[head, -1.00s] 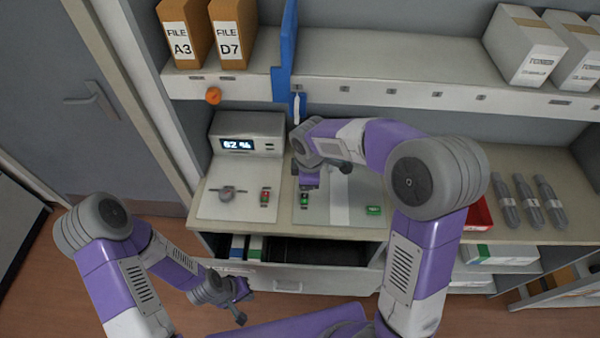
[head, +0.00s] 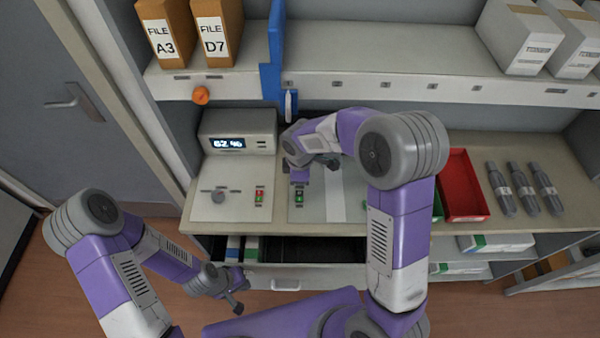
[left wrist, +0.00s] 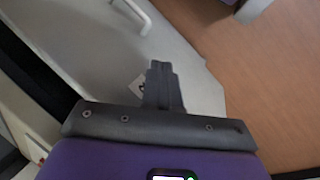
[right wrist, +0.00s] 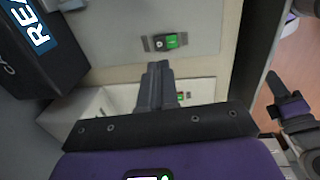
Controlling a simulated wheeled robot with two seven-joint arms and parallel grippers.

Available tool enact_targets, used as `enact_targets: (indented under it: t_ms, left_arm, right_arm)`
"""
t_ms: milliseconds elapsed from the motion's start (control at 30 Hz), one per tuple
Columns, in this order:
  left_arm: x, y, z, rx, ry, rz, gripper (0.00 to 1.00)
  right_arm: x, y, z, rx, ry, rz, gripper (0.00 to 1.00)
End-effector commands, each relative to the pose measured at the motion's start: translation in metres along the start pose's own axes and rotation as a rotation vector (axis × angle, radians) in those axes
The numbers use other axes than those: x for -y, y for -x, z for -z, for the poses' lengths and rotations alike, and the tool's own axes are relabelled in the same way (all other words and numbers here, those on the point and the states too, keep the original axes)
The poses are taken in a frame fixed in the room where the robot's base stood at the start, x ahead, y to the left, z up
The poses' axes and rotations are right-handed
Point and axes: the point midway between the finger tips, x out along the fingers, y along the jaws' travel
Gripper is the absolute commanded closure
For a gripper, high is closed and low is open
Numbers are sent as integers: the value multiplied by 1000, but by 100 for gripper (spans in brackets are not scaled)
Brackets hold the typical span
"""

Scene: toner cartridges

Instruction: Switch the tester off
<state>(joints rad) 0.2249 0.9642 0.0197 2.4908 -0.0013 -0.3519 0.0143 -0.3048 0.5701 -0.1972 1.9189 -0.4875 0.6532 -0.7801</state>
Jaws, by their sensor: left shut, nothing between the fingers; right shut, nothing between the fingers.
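A pale unit with a lit percent display (head: 228,143) stands at the back left of the counter. A dark box with a blue sign starting "REA" (right wrist: 40,35) shows in the right wrist view. The panel beside it has a switch (head: 298,195) with a green face (right wrist: 171,41). I cannot tell which unit is the tester. My right gripper (head: 299,179) is shut, empty, just short of that green switch. My left gripper (head: 236,300) is shut and empty in front of the drawer.
An open drawer (head: 290,284) holding binders sticks out below the counter. A red tray (head: 464,185) and several grey cartridges (head: 525,188) lie at the right. A shelf (head: 400,90) with files and boxes hangs above. My right arm hides part of the counter.

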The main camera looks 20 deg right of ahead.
Motion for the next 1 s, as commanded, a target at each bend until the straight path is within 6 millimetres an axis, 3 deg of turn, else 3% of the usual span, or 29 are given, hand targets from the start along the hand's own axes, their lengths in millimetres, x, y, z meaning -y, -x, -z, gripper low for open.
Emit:
enact_targets:
  t_ms: [200,400,1000]
  left_arm:
    - [1,-2,0,0,0,0,100]
    - [1,-2,0,0,0,0,100]
    - [4,-10,0,0,0,0,100]
  right_arm:
    - [1,-48,0,3,2,3,100]
    - [0,-73,0,2,1,1,100]
    - [-2,-88,0,0,0,-1,100]
